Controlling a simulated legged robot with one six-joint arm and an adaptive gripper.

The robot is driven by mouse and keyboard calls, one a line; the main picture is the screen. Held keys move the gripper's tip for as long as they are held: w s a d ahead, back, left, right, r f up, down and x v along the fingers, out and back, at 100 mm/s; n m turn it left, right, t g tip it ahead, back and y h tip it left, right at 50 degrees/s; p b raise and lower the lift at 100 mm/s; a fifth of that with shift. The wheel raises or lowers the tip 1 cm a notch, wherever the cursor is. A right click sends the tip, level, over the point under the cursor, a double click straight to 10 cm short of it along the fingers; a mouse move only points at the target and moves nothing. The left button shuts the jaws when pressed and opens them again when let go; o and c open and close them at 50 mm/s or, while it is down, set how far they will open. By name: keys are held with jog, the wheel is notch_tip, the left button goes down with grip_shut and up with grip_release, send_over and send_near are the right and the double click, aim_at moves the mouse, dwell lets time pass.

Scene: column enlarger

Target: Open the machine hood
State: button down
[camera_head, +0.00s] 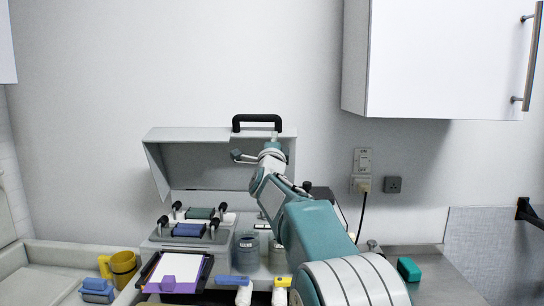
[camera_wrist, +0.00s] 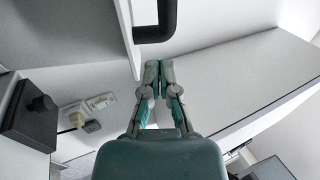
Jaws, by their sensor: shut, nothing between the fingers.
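The machine hood (camera_head: 165,134) is grey and stands raised, with its underside and the machine bed below it in view. Its black handle (camera_head: 257,119) sits on the top front edge. My gripper (camera_head: 275,137) is at the right part of the hood, just below the handle, and looks small there. In the wrist view the fingertips of my gripper (camera_wrist: 160,64) are together and empty. The hood's edge (camera_wrist: 127,35) is close to the left of the fingertips, and the handle (camera_wrist: 156,32) is just beyond them. I cannot tell whether they touch the hood.
A white wall cabinet (camera_head: 430,60) hangs at the upper right. Wall sockets (camera_head: 362,184) with a plugged cable are right of the machine. The wall above the hood is bare.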

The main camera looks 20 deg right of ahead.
jog(key=v, duration=0.7)
jog(key=shift+s+a, duration=0.2)
jog(key=shift+a, duration=0.1)
jog(key=shift+d+f, duration=0.1)
jog(key=shift+f, duration=0.05)
jog(key=s+a+f+n+g+y, duration=0.5)
jog(key=s+a+f+n+y, duration=0.5)
jog(key=s+a+n, duration=0.35)
jog(key=s+a+f+n+g, duration=0.1)
jog(key=s+f+n+g, duration=0.3)
jog(key=s+f, duration=0.4)
jog(key=s+a+f+n+g+y, duration=0.1)
jog(key=s+a+f+n+g, duration=0.1)
jog(key=s+f+n+g, duration=0.3)
jog(key=s+f+n, duration=0.1)
jog(key=s+f, duration=0.3)
jog(key=s, duration=0.6)
jog(key=shift+s+a+f+n, duration=0.15)
jog(key=shift+s+f+n, duration=0.1)
jog(key=shift+n, duration=0.1)
